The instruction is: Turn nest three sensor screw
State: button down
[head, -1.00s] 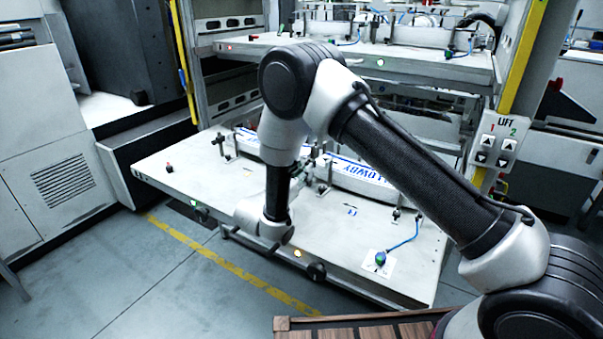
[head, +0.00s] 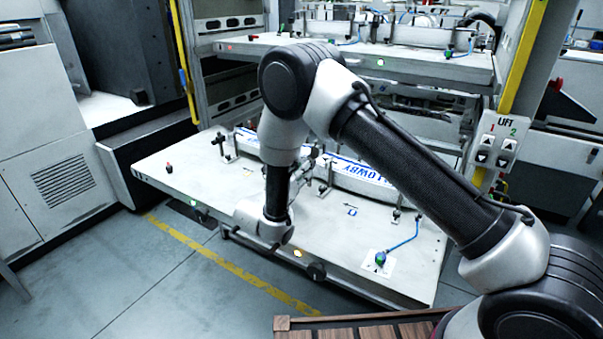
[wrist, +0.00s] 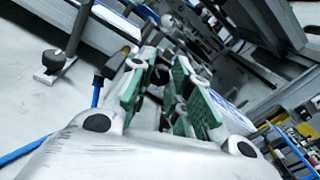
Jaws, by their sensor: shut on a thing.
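My gripper (wrist: 164,78) fills the middle of the wrist view, with green pads on its fingers. It is shut on the sensor screw, which is small and mostly hidden between the fingertips. A blue cable (wrist: 96,96) with a dark end stands just left of the fingers. In the head view my gripper (head: 301,174) is low over the pulled-out shelf (head: 215,190), beside the long label bar (head: 362,178) with blue lettering. My forearm partly covers it there. I cannot make out which nest this is.
A blue-green sensor (head: 380,258) with a blue cable sits on a white plate at the shelf's front right. A red-topped knob (head: 169,167) stands at the left. A second shelf (head: 400,62) is above. Upright clamps (head: 323,185) stand close to my gripper.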

jog(key=n, duration=1.1)
jog(key=shift+a, duration=0.1)
jog(key=n, duration=0.3)
jog(key=shift+f+n, duration=0.1)
jog(key=shift+n, duration=1.9)
jog(key=c, duration=1.6)
grip_release()
jog(key=shift+o, duration=0.2)
